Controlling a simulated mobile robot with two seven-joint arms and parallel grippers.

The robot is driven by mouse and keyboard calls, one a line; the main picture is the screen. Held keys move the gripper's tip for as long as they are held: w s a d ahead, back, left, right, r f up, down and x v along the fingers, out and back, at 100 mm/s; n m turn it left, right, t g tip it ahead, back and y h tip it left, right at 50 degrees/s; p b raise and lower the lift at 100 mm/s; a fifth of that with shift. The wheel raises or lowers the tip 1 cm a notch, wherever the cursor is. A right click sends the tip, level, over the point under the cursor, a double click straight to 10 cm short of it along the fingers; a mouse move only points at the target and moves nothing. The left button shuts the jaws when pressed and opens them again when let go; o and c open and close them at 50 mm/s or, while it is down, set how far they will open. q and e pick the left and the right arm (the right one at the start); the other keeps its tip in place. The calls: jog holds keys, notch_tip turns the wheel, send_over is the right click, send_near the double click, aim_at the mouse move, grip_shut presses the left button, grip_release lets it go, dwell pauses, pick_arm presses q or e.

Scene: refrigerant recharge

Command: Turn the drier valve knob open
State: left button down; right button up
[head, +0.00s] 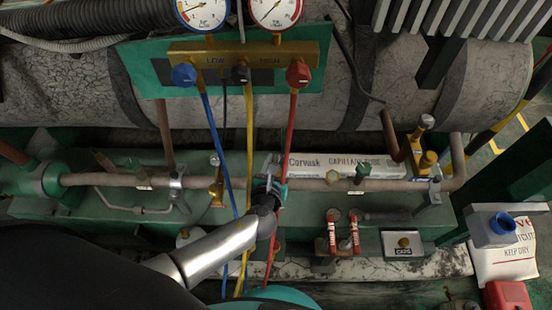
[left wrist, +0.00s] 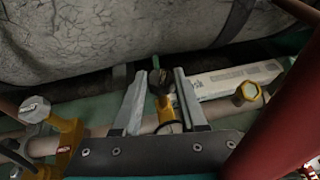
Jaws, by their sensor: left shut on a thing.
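My left gripper (head: 270,187) is at the pipe (head: 320,184) in the middle of the green bench, with its silver arm coming from the lower left. In the left wrist view the two grey fingers (left wrist: 160,98) stand on either side of a small dark and brass valve knob (left wrist: 162,82) and are shut on it. The knob's valve sits on the pipe, with a tag beside it. In the head view the gripper hides this knob, so I cannot tell how far it is turned. My right gripper is not in view.
Blue (head: 217,150), yellow (head: 249,150) and red (head: 291,140) hoses hang from the gauge manifold (head: 243,55), close by the gripper. A white capillary tube box (head: 340,165) lies behind the pipe. A brass valve (head: 216,187) stands left.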

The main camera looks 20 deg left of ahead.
pick_arm(q)
jog(key=shift+d+n+y, duration=0.1)
jog(key=shift+n+y, duration=0.5)
jog(key=shift+y, duration=0.1)
jog(key=shift+n+g+y, duration=0.3)
jog(key=shift+c, duration=2.3)
grip_release()
